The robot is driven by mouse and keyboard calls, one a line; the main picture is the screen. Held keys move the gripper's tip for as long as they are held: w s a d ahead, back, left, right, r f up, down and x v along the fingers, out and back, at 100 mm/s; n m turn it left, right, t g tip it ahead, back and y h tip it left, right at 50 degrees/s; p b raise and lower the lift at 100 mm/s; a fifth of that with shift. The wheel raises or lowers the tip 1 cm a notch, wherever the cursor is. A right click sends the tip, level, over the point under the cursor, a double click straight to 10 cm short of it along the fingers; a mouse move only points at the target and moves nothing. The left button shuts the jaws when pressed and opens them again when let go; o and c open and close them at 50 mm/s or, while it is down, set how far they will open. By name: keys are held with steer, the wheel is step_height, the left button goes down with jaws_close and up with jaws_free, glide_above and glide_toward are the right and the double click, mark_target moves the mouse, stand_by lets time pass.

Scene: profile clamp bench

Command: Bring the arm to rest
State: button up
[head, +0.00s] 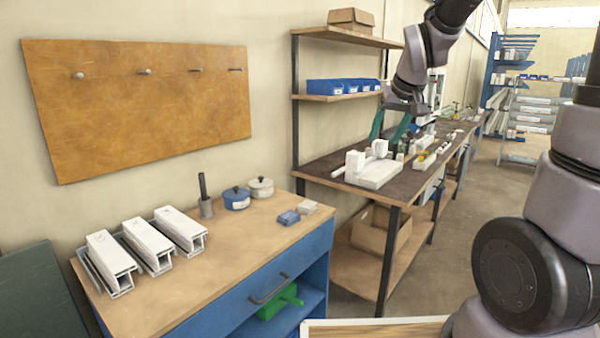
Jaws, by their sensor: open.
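My arm rises at the right of the head view and comes down from the top edge to my gripper (387,137). My gripper points downward with two green fingers spread apart, and nothing shows between them. In the picture it lies in front of the dark-topped workbench (325,168), just above a white block-like fixture (376,173). I cannot tell how far the fingertips are from the fixture. Part of the bench behind the gripper is hidden.
Shelves with blue bins (325,87) stand behind the gripper. The floor (470,205) right of the workbench is clear.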

steer(key=s+d+r+m, duration=0.1)
steer(key=s+r, duration=0.3)
steer(key=s, duration=0.5)
steer(key=s+d+r+m+t, duration=0.1)
steer(key=s+d+r+m, duration=0.1)
steer(key=s, duration=0.8)
step_height(320, 180, up, 2)
steer(key=shift+d+r+m+y, duration=0.15)
steer(key=shift+m+y, duration=0.15)
steer(key=shift+m, duration=0.2)
